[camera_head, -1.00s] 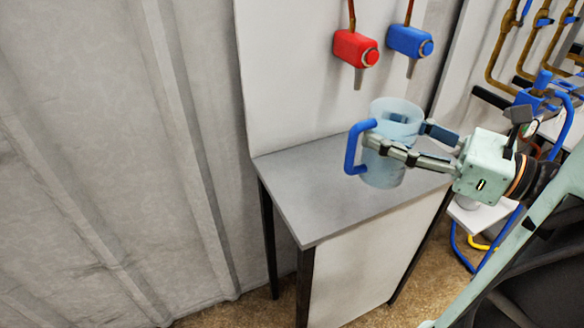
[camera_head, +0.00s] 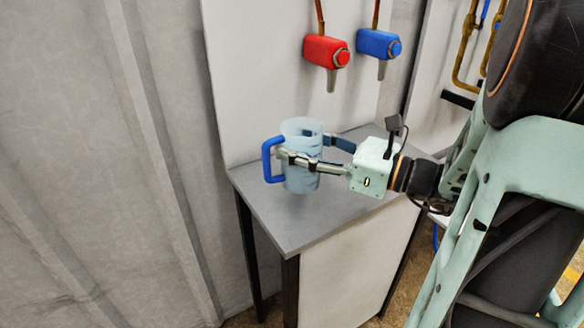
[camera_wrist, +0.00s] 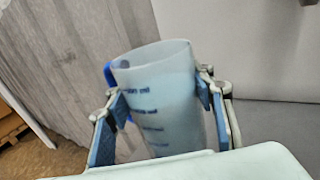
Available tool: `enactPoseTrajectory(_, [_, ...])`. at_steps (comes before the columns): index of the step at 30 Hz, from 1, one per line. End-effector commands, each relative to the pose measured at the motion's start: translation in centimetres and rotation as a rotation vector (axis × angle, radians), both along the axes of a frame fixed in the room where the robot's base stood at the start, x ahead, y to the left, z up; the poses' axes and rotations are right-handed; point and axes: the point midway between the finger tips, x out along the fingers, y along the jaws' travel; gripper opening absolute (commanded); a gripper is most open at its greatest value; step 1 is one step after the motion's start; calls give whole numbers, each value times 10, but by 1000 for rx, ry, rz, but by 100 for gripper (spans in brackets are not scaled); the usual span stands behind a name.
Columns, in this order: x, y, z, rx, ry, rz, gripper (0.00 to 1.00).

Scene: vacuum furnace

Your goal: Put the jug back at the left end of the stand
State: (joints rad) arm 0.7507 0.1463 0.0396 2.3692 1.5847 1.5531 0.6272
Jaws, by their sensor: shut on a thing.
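A translucent light-blue jug (camera_head: 300,183) with a blue handle (camera_head: 268,160) is upright in my gripper (camera_head: 303,150). The fingers are shut around its sides, and the handle points left. The jug appears over the left part of the stand's grey top (camera_head: 310,228). I cannot tell whether its base touches the top. In the wrist view the jug (camera_wrist: 165,125) sits between the two finger pads, with dark measuring marks on its side; its base is hidden.
A red tap (camera_head: 322,50) and a blue tap (camera_head: 378,44) are on the white panel behind the stand. A grey ribbed wall (camera_head: 110,180) is at the left. The visible stand top around the jug is clear.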

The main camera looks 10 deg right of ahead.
Motion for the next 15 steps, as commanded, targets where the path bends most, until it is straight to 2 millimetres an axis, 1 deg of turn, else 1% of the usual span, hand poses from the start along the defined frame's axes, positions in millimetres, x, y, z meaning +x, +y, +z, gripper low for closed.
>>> enactPoseTrajectory(1, [3, 2, -5, 2, -3, 1, 2])
enactPoseTrajectory(5, [7, 5, -9, 0, -3, 1, 2])
enactPoseTrajectory(8, [11, 8, -17, 2, -3, 1, 2])
enactPoseTrajectory(12, [13, 8, -39, 4, -1, -1, 2])
enactPoseTrajectory(15, [12, 9, -48, 2, -2, 0, 2])
